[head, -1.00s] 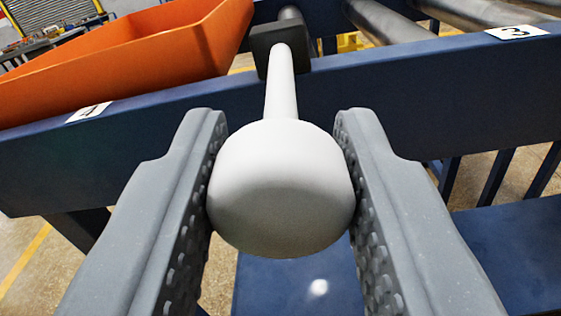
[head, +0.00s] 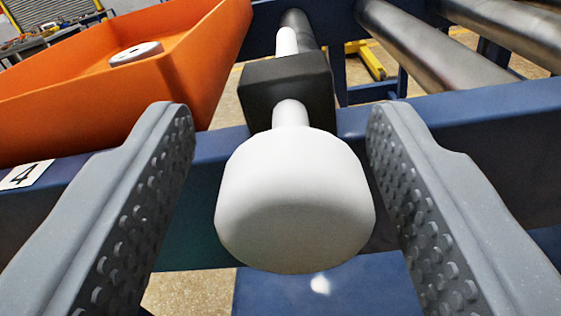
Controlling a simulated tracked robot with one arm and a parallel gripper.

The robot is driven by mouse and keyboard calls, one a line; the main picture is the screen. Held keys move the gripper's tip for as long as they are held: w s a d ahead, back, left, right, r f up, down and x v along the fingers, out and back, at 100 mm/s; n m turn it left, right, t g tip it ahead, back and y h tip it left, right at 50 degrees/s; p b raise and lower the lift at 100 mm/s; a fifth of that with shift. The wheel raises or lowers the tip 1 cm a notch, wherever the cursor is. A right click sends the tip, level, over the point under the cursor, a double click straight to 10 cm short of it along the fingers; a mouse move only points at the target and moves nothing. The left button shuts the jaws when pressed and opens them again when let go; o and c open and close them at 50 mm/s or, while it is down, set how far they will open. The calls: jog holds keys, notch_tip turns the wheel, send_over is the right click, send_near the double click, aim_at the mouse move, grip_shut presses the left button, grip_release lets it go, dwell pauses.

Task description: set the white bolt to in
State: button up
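The white bolt has a large rounded knob (head: 295,205) in the middle of the head view. Its short visible shaft (head: 290,113) runs into a black block (head: 285,88) on the blue rail (head: 440,130). A white length of the bolt (head: 286,41) also shows beyond the block. My gripper (head: 283,115) is open, with one grey studded finger on each side of the knob. A gap shows between each finger and the knob, so the gripper holds nothing.
An orange tray (head: 60,105) with a white round piece (head: 136,53) in it stands at the left behind the rail. Metal rollers (head: 430,45) lie at the back right. A label reading 4 (head: 25,174) is on the rail's left. A blue surface (head: 340,292) lies below.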

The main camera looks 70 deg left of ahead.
jog(key=shift+d, duration=0.1)
jog(key=shift+d, duration=0.15)
jog(key=shift+s+d, duration=0.15)
jog(key=shift+d, duration=0.1)
jog(key=p+v, duration=0.2)
jog(key=v, duration=1.1)
jog(key=shift+a, duration=0.1)
